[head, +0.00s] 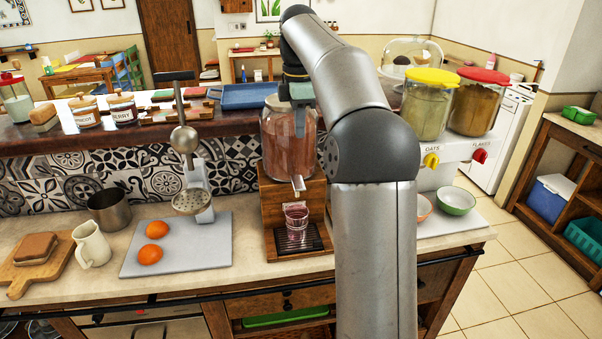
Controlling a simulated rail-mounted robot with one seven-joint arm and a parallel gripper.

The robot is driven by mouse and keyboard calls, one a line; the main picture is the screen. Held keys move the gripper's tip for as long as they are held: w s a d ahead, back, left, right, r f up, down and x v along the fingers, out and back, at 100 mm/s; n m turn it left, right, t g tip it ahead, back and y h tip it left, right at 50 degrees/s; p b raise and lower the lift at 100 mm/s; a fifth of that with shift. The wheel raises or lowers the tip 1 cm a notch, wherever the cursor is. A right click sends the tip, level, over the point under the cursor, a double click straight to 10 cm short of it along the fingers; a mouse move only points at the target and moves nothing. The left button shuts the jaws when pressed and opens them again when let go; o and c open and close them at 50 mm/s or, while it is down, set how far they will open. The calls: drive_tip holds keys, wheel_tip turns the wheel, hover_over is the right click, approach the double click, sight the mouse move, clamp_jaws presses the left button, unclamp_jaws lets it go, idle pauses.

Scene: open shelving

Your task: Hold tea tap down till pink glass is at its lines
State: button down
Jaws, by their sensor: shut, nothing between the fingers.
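The tea dispenser is a glass jar (286,145) of reddish-brown tea on a wooden stand. Its tap (298,186) sticks out low at the front. The pink glass (296,221) stands upright under the tap on a dark drip tray (284,241). Pink colour shows in the glass, but its lines and the liquid level are too small to make out. My gripper (300,132) points down in front of the jar's upper part, above the tap and apart from it. It is shut and empty. My arm covers the area just right of the dispenser.
A press with a long handle (184,140) stands left of the dispenser, behind a grey board (177,252) with two oranges (150,254). Cereal dispensers (428,104) and a green bowl (455,200) are at right. A raised ledge runs behind the counter.

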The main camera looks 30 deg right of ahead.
sight(300, 186)
drive_tip(key=shift+a+r, duration=0.1)
wheel_tip(300, 186, down, 14)
idle(0.8)
